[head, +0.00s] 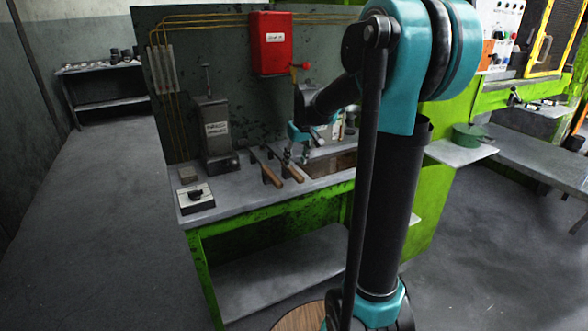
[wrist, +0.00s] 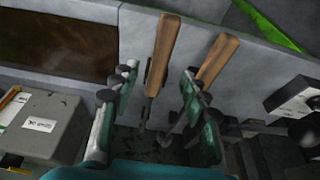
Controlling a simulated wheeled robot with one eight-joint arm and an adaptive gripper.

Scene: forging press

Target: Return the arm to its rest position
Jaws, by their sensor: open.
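My gripper (head: 296,158) is over the green-legged workbench (head: 235,195) in the head view, at the end of my teal and black arm. In the wrist view my gripper (wrist: 155,105) is open, its two fingers spread apart with nothing clamped between them. Two wooden-handled tools lie on the bench by the gripper. One handle (wrist: 165,50) shows between the fingers, and the other handle (wrist: 218,60) is beyond the right finger. I cannot tell whether a finger touches either tool. My arm hides part of the bench in the head view.
A grey upright device (head: 214,140) and a small box with a black knob (head: 196,198) stand on the bench's left. A red box (head: 271,43) hangs on the back panel. A green pot (head: 468,135) sits at right. The floor at left is clear.

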